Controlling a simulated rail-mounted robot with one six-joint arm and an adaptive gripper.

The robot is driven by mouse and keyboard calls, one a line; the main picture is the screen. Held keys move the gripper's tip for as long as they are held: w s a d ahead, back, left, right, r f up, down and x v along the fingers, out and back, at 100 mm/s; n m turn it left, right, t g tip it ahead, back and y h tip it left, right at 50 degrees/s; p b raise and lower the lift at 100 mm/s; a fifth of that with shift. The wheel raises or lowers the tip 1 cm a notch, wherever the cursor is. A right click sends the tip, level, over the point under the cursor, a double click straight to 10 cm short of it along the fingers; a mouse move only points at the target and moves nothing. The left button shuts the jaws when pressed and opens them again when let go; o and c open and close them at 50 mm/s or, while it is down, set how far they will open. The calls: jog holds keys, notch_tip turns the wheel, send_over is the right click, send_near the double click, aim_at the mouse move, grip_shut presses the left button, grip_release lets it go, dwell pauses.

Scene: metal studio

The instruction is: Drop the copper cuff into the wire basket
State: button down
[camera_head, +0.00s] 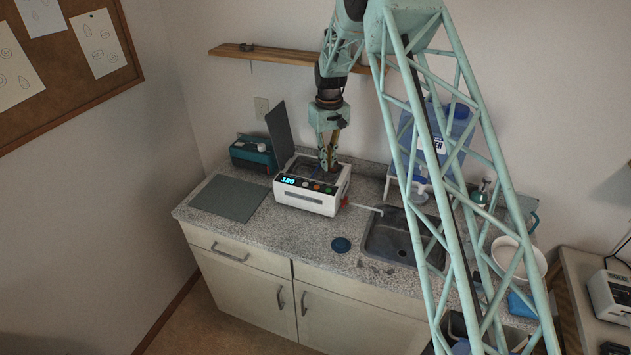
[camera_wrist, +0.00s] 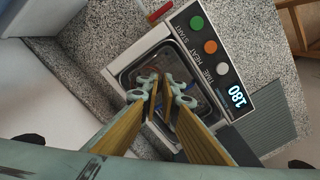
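My gripper (camera_head: 329,168) points down over the open tank of a white cleaner (camera_head: 312,199); it also shows in the wrist view (camera_wrist: 162,86). Its fingertips are at or just inside the tank mouth, with a narrow gap between them. Whether anything is gripped there is unclear. The tank's metal rim (camera_wrist: 124,76) surrounds the fingertips in the wrist view. Inside the tank, brownish and bluish shapes show behind the fingers, too small and hidden to name. I cannot make out the copper cuff or the wire basket for certain.
The cleaner's dark lid (camera_head: 279,134) stands open at its left. A grey mat (camera_head: 230,197) lies left of it, with a teal box (camera_head: 252,154) behind. A sink (camera_head: 391,239) is to the right, a blue disc (camera_head: 341,245) in front. A wooden shelf (camera_head: 283,56) is behind.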

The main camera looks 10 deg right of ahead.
jog(key=shift+f, duration=0.85)
jog(key=c, duration=2.8)
grip_release()
jog(key=shift+r, duration=6)
